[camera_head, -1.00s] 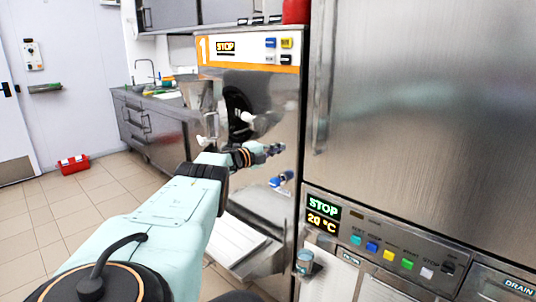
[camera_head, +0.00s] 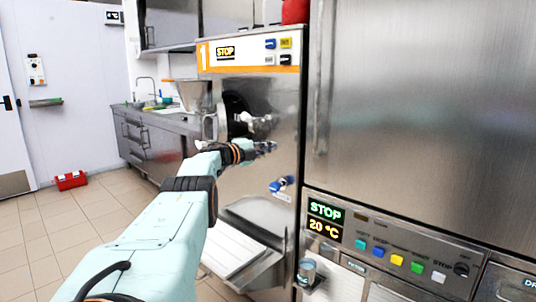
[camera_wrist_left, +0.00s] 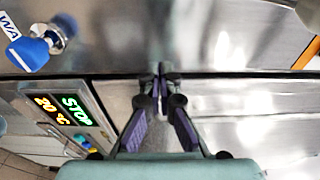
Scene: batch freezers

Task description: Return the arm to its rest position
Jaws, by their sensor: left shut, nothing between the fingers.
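My left arm comes in from the lower left of the head view. Its gripper (camera_head: 266,148) is in front of the steel batch freezer (camera_head: 262,190), below the orange-edged panel. In the left wrist view the two fingers of the gripper (camera_wrist_left: 160,72) meet at their tips with nothing held between them. A steel surface of the machines lies beyond the fingertips. I cannot tell whether the fingertips touch it. My right gripper does not show in either view.
A second machine (camera_head: 420,120) with a STOP display (camera_head: 325,211) stands close on the right. A blue water tap (camera_head: 281,185) juts from the freezer, and a tray (camera_head: 237,252) sticks out below. A red toolbox (camera_head: 70,180) lies on the open tiled floor at left.

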